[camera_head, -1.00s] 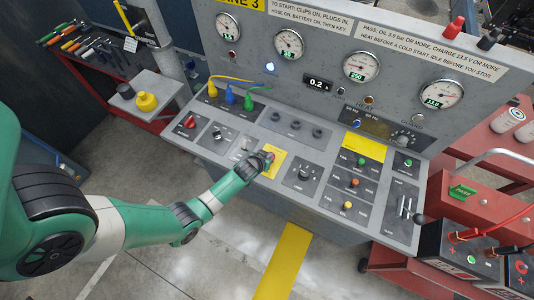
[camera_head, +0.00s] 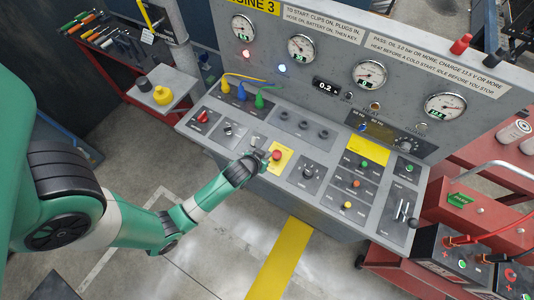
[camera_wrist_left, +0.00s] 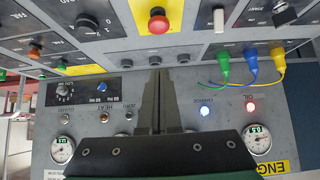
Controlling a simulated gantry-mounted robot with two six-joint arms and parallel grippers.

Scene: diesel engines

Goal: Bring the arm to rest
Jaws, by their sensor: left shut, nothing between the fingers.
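My left gripper (camera_head: 262,153) is over the front of the grey control console (camera_head: 230,160), just left of the red mushroom button (camera_head: 277,155) on its yellow plate. In the left wrist view the gripper's dark fingers (camera_wrist_left: 159,100) are together with nothing between them. The red button (camera_wrist_left: 158,20) shows beyond the fingertips there, apart from them. My right gripper is in neither view.
The upright gauge panel (camera_head: 330,60) stands behind the console. Blue, yellow and green plugs (camera_head: 241,93) with cables sit at its left. A red cart with batteries (camera_head: 440,250) is at the right. Open floor (camera_head: 190,265) lies in front.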

